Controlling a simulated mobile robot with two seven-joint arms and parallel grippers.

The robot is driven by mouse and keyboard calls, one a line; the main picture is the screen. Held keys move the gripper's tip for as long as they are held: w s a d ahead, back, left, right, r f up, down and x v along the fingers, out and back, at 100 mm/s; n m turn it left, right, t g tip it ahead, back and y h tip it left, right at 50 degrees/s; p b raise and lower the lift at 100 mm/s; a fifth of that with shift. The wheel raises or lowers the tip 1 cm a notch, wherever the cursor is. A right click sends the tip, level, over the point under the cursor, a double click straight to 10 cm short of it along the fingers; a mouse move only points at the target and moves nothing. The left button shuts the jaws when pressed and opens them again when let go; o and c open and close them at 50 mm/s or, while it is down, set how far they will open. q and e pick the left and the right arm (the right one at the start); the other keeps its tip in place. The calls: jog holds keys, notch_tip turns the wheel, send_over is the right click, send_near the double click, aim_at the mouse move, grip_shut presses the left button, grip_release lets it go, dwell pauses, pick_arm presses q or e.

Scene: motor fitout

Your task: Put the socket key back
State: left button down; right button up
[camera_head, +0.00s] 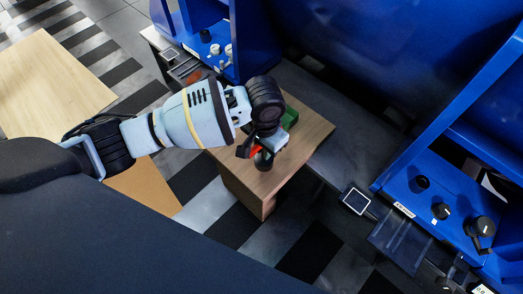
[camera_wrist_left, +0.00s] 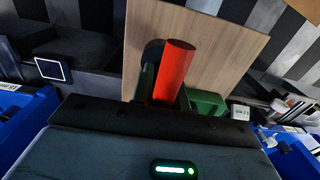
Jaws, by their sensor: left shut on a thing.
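My left gripper (camera_head: 262,150) is over the small wooden table in the head view. It is shut on the socket key, whose red part (camera_head: 255,151) shows beside the fingers. In the left wrist view the red cylinder of the key (camera_wrist_left: 176,68) sticks out between the fingers, slightly tilted, with the wooden top behind it. A green block (camera_head: 290,117) lies on the table just beyond the gripper; it also shows beside the key in the left wrist view (camera_wrist_left: 207,102). The key's lower end is hidden, and I cannot tell if it touches anything. My right gripper is not in view.
The wooden table (camera_head: 309,131) has bare room around the gripper. A light wooden table (camera_head: 45,85) is at the far left.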

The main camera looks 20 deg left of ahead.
aim_at(261, 155)
pick_arm(q)
jog(key=shift+w+a, duration=0.25)
jog(key=f+b, duration=0.1)
jog(key=f, duration=0.1)
jog(key=f+b, duration=0.1)
jog(key=shift+w+a+f+b, duration=0.2)
jog(key=shift+a+f+b, duration=0.1)
jog(key=shift+f, duration=0.05)
jog(key=shift+r, duration=0.15)
jog(key=c, duration=1.8)
grip_release()
jog(key=shift+f, duration=0.2)
jog(key=o, duration=0.4)
jog(key=shift+o, duration=0.2)
jog(key=shift+r, duration=0.15)
